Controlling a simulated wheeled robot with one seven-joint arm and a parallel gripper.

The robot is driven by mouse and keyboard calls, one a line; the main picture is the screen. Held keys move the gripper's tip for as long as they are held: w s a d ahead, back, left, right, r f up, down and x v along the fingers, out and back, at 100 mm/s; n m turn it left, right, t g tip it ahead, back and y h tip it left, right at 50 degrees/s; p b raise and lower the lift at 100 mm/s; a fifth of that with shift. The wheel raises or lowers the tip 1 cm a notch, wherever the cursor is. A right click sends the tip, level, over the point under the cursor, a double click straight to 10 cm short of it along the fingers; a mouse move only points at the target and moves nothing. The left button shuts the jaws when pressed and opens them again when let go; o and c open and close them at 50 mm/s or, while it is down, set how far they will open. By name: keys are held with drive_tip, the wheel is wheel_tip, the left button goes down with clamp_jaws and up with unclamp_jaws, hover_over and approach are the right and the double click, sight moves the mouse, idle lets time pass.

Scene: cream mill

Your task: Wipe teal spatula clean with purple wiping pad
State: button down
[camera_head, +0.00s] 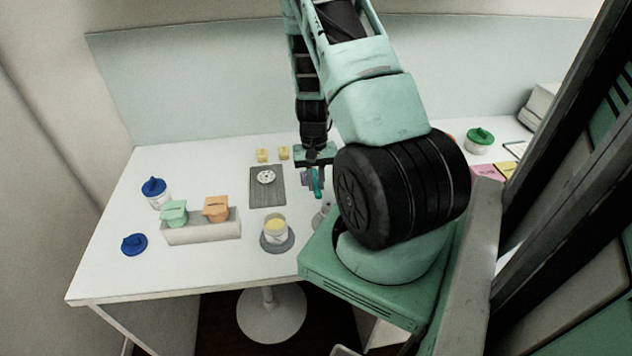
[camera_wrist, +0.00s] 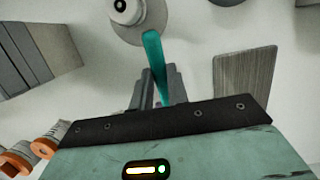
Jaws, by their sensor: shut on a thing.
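The teal spatula (camera_head: 317,186) hangs from my gripper (camera_head: 317,158) over the table's right-middle part. In the wrist view the spatula (camera_wrist: 154,55) runs up between the two fingers (camera_wrist: 157,88), which are shut on it; its far end overlaps the edge of a round grey disc. A purple patch (camera_head: 306,178), which looks like the wiping pad, shows just left of the spatula in the head view. It is partly hidden by my gripper, and I cannot tell whether the spatula touches it. I cannot make out the pad in the wrist view.
A grey board (camera_head: 268,194) with a white disc lies left of my gripper. A jar (camera_head: 275,228) stands on a round grey base nearer the front. A white holder (camera_head: 201,232) carries green and orange scoops. Blue-lidded jar (camera_head: 155,190) stands far left. Yellow blocks (camera_head: 263,155) sit behind.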

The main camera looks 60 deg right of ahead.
sight(315, 185)
drive_tip(key=shift+s+a+p+v, duration=0.15)
drive_tip(key=shift+p+v, duration=0.35)
drive_tip(key=shift+v, duration=0.3)
drive_tip(key=shift+s+a+p+v, duration=0.1)
drive_tip(key=shift+p+v, duration=0.45)
drive_tip(key=shift+v, duration=0.2)
drive_tip(key=shift+s+a+p+v, duration=0.15)
drive_tip(key=shift+p+v, duration=0.35)
drive_tip(key=shift+v, duration=0.3)
drive_tip(key=shift+w, duration=0.1)
